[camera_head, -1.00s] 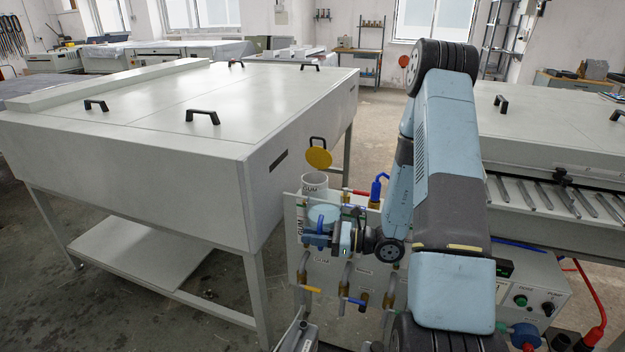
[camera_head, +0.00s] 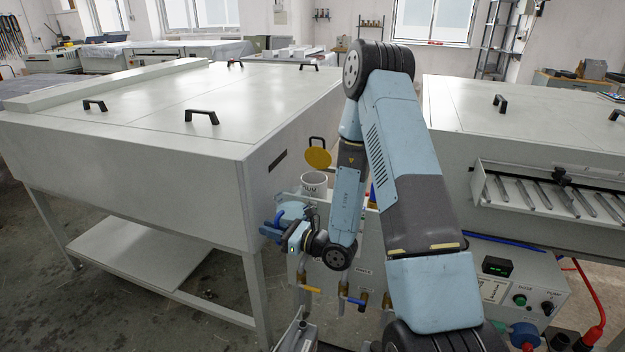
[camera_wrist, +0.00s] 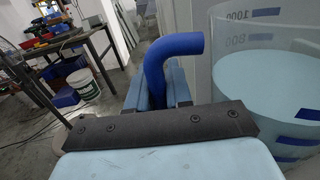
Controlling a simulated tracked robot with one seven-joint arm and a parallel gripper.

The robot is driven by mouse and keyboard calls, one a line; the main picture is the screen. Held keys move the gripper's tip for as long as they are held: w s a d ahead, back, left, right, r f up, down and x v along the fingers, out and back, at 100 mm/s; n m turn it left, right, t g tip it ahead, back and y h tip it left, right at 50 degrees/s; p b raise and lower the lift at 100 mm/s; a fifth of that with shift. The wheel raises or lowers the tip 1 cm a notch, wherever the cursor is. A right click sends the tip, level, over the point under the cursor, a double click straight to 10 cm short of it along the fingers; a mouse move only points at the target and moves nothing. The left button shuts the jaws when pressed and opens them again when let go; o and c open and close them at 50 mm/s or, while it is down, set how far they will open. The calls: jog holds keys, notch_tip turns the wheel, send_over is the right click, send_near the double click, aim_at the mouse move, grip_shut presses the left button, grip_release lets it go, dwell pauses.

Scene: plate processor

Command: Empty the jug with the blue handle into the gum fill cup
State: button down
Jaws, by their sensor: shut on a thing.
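My gripper (camera_head: 276,231) is shut on the blue handle (camera_wrist: 168,62) of a clear jug (camera_wrist: 288,32). The jug has blue graduation marks and pale blue liquid (camera_wrist: 275,90) inside. In the head view the jug (camera_head: 295,209) is partly hidden by my gripper and wrist. It looks roughly upright, beside and lower left of the gum fill cup. The gum fill cup (camera_head: 314,182) is a white, open-topped cylinder with lettering. Its yellow lid (camera_head: 318,158) stands open above it. My arm hides part of the panel to its right.
A large grey cabinet (camera_head: 215,175) stands close on the left, its side near my gripper. Valves with yellow and blue levers (camera_head: 350,299) sit below on the panel. A second machine (camera_head: 530,130) stands to the right.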

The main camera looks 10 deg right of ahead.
jog(key=shift+a, duration=0.15)
jog(key=shift+r, duration=0.1)
notch_tip(320, 180, up, 11)
jog(key=m+p, duration=0.1)
jog(key=m, duration=0.6)
send_over(278, 204)
jog(key=shift+w+t, duration=0.25)
jog(key=shift+t, duration=0.05)
jog(key=shift+w+d+r+m+p, duration=0.45)
jog(key=shift+w+d+r+m, duration=0.3)
jog(key=shift+r+m, duration=0.2)
jog(key=shift+w+d+r+m+p, duration=0.15)
jog(key=shift+w+r+m+p, duration=0.1)
jog(key=shift+w+m+p, duration=0.15)
jog(key=shift+w+d+r+m+p, duration=0.2)
jog(key=shift+r+m+p, duration=0.2)
jog(key=shift+r, duration=0.1)
jog(key=shift+w+d+r+m+p, duration=0.2)
jog(key=shift+r+m+p, duration=0.15)
jog(key=shift+r, duration=0.15)
jog(key=shift+w+d+r+m+h+p, duration=0.15)
jog(key=shift+w+d+r+m+p, duration=0.2)
jog(key=shift+r+m+p, duration=0.2)
jog(key=shift+w+d+r+m+h+p, duration=0.2)
jog(key=shift+w+r+m+p, duration=0.15)
jog(key=shift+r+m+p, duration=0.2)
dwell(0.7)
